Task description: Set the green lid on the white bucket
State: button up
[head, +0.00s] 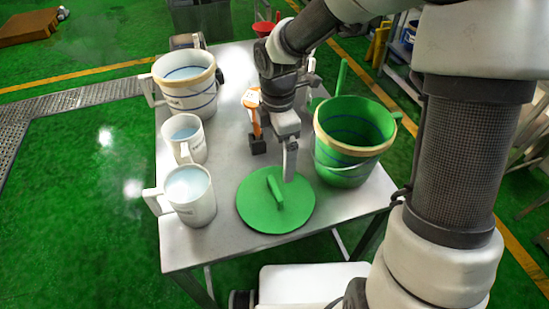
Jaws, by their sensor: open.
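The green lid (258,211) lies flat near the front of the metal table, with a raised bar handle on top. The white bucket (183,104) stands upright at the table's back left. It has a tan rim band and blue stripes, its top is uncovered and something pale blue shows inside. My gripper (289,172) points down over the back right part of the lid, close to the handle. It is open. One finger shows clearly; the other is hard to make out. Whether the finger touches the lid I cannot tell.
Two white mugs (190,203) stand at the left edge, in front of the bucket. A green bucket (343,164) stands right of the lid. An orange and black object (257,135) is behind the lid, beside my arm. The table (225,245) is bare at the front.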

jog(key=b, duration=0.2)
send_over(275, 187)
jog(key=f, duration=0.7)
jog(key=s+f, duration=0.1)
jog(key=f, duration=0.3)
jog(key=shift+d+f, duration=0.1)
jog(key=shift+d, duration=0.15)
jog(key=shift+w+a+f, duration=0.1)
jog(key=shift+w+f, duration=0.05)
jog(key=shift+f, duration=0.85)
jog(key=shift+w+a+f, duration=0.1)
jog(key=shift+w+f, duration=0.05)
jog(key=shift+f, duration=0.9)
jog(key=shift+w+f, duration=0.15)
jog(key=shift+f, duration=0.85)
jog(key=shift+r, duration=0.1)
jog(key=c, duration=1.2)
